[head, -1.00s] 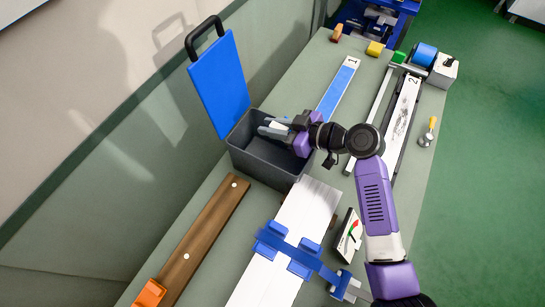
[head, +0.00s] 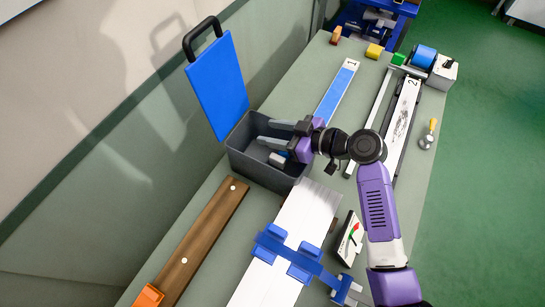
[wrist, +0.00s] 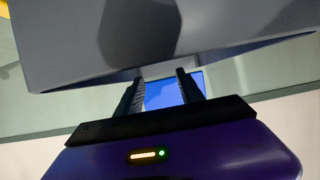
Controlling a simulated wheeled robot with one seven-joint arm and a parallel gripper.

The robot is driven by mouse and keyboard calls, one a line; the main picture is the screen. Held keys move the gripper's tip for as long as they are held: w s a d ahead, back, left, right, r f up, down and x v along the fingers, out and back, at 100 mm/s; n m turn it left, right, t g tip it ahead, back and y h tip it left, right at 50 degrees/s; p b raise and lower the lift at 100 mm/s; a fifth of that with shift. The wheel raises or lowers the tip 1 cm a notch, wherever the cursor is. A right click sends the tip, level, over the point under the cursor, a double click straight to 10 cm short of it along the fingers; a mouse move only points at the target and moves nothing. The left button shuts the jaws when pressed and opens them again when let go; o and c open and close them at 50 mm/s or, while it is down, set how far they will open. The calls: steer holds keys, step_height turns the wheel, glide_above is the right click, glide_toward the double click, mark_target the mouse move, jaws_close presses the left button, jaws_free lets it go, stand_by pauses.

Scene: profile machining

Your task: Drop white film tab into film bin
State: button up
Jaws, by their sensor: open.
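The film bin (head: 252,168) is a dark grey open box with its blue lid (head: 217,88) raised at the back. My gripper (head: 267,131) is over the bin's opening, with its two grey fingers spread and nothing between them. A small pale piece, apparently the white film tab (head: 278,159), is inside the bin, below and apart from the fingers. In the wrist view, my gripper (wrist: 160,80) shows open fingers with the blue lid (wrist: 165,92) behind the gap. The tab cannot be made out there.
A brown strip (head: 205,235) and a white profile (head: 290,230) under a blue clamp (head: 290,253) lie in front of the bin. A blue-topped strip (head: 336,94) lies behind my gripper. A small gauge panel (head: 349,238) stands near my arm. A wall runs along the left.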

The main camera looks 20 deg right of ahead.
steer(key=b+v, duration=0.1)
steer(key=v, duration=0.6)
stand_by(0.4)
steer(key=w+d+r+m+t+h, duration=0.2)
steer(key=w+d+m+t+h, duration=0.1)
steer(key=d+m+h, duration=0.3)
steer(key=s+d+m+t+h, duration=0.1)
steer(key=s+d+m+h, duration=0.25)
steer(key=s, duration=0.25)
steer(key=s+a, duration=0.4)
steer(key=s, duration=0.5)
steer(key=s+a+n+y+b, duration=0.1)
steer(key=s+a, duration=0.3)
steer(key=s, duration=0.5)
steer(key=s+a+n, duration=0.1)
steer(key=s+a, duration=0.3)
steer(key=s, duration=0.5)
steer(key=shift+s+a+r, duration=0.15)
steer(key=shift+s+r, duration=0.25)
